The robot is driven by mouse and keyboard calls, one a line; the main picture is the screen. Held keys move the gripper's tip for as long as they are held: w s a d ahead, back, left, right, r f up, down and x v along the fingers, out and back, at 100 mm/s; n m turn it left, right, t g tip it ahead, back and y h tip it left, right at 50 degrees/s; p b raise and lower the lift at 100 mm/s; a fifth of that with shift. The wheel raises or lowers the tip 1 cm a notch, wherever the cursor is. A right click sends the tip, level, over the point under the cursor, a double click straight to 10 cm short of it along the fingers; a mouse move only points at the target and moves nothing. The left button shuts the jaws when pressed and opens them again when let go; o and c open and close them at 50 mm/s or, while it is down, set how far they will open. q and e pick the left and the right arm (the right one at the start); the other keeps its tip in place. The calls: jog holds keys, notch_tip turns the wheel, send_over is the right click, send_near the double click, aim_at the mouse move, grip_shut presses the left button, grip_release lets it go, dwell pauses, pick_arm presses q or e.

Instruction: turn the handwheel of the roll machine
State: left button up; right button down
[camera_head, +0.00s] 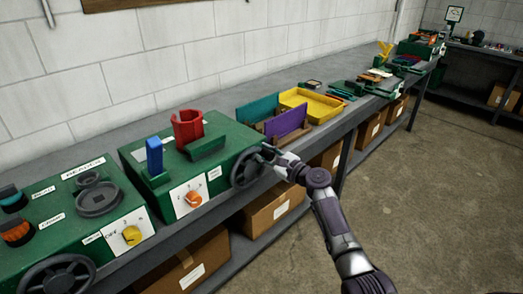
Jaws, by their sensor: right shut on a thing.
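My left gripper is not in view.
Another green machine (75,236) with its own dark handwheel (48,284) stands at left. Cardboard boxes (272,211) sit below the bench (217,204). The floor (425,190) at right is clear.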

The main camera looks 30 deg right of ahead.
jog(key=f+m, duration=0.1)
jog(key=m, duration=0.1)
jog(key=d+f+m, duration=0.1)
jog(key=shift+w+m+p, duration=0.15)
jog(key=shift+m+p, duration=0.25)
jog(key=shift+f+m+p, duration=0.35)
jog(key=shift+f+m, duration=0.8)
jog(key=shift+m, duration=0.55)
jog(key=c, duration=1.1)
grip_release()
jog(key=shift+d, duration=0.1)
jog(key=shift+o, duration=0.2)
jog(key=v, duration=1.2)
